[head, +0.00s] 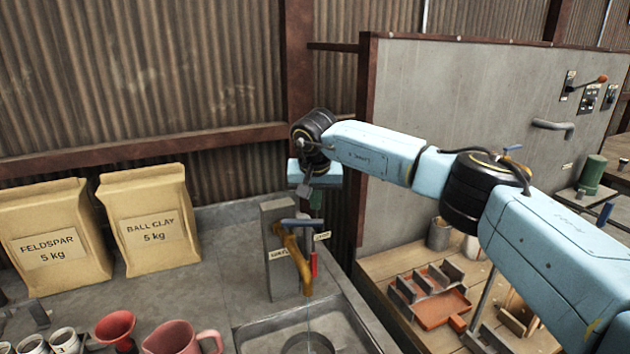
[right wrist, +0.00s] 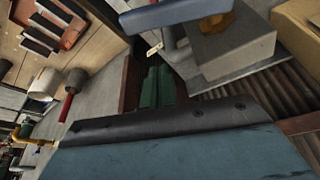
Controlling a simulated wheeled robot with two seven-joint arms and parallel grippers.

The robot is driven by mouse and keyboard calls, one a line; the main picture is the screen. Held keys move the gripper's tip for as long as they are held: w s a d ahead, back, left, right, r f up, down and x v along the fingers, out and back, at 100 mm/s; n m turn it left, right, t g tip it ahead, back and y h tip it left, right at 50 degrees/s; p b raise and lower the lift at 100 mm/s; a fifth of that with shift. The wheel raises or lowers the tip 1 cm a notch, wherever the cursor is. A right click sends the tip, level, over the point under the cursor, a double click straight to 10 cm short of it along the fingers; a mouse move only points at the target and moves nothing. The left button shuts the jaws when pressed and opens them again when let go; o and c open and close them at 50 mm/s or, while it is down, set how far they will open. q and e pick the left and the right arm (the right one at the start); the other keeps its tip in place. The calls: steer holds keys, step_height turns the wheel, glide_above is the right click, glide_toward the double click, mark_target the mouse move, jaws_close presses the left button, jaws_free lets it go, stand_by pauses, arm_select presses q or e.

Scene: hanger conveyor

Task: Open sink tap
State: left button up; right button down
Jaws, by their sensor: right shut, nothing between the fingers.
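The sink tap (head: 305,272) is a curved brass spout at a grey post, above the sink basin (head: 250,333). A blue-grey T-shaped handle (head: 300,222) sits at its top; a bar like it shows close up in the right wrist view (right wrist: 170,14). A small tag reading SINK hangs on the post. My right gripper (head: 316,200) is just above and behind the handle. Its green fingers (right wrist: 156,88) are shut and empty, and appear apart from the handle, though the exact gap is hard to judge. My left gripper is not in view.
Feldspar (head: 52,240) and ball clay (head: 150,222) bags stand on the counter at left, with a red funnel (head: 115,328) and pink jug (head: 180,338) in front. A grey panel (head: 460,130) rises behind my right arm.

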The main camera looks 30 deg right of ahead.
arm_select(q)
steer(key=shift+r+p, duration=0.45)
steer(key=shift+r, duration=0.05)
arm_select(e)
steer(key=shift+s+a+f, duration=0.1)
steer(key=shift+s+a, duration=0.35)
steer(key=shift+s, duration=0.45)
steer(key=shift+s+a, duration=0.45)
steer(key=shift+s, duration=0.4)
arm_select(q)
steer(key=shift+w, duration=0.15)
arm_select(e)
steer(key=shift+a, duration=0.15)
